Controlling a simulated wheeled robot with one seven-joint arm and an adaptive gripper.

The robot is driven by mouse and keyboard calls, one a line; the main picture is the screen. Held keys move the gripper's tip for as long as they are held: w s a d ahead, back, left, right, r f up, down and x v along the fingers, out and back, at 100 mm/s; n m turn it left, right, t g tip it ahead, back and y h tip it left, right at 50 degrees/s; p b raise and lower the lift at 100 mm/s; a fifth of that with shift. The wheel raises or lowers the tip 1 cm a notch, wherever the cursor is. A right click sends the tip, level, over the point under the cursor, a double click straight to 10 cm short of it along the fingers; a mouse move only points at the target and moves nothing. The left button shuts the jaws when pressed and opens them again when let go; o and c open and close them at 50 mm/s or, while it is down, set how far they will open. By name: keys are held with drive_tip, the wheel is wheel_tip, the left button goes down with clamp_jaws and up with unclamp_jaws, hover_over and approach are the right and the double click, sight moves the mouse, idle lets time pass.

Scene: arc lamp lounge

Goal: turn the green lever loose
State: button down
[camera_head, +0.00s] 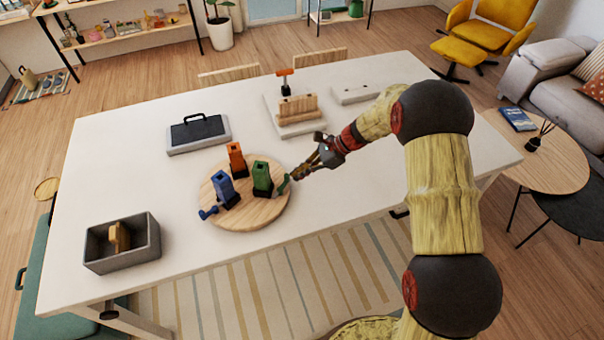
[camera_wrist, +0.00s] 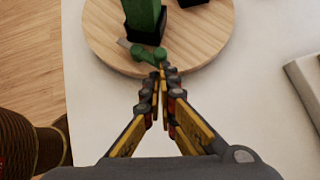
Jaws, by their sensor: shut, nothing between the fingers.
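A green block (camera_head: 262,177) stands upright in a dark base on a round wooden board (camera_head: 240,216), at the board's right side. Its green lever (camera_head: 284,184) sticks out to the right at the board's edge. In the wrist view the green lever (camera_wrist: 148,54) lies just ahead of my fingertips. My gripper (camera_head: 293,177) comes in from the right, its fingers together and empty. In the wrist view my gripper (camera_wrist: 162,72) has its tips beside the lever's end; I cannot tell whether they touch it.
A blue block (camera_head: 223,187) with a blue lever (camera_head: 208,213) and an orange block (camera_head: 237,158) share the board. A grey bin (camera_head: 122,243) holds a wooden piece. A dark-topped case (camera_head: 198,134) and a wooden rack (camera_head: 298,111) stand behind. The table's front right is clear.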

drive_tip(key=shift+w+a+n+g, duration=0.25)
drive_tip(key=shift+w+n+g, duration=0.15)
drive_tip(key=shift+n, duration=0.2)
drive_tip(key=shift+s, duration=0.15)
drive_tip(key=shift+s+a+p, duration=0.2)
drive_tip(key=shift+s+p, duration=0.1)
drive_tip(key=shift+s, duration=0.4)
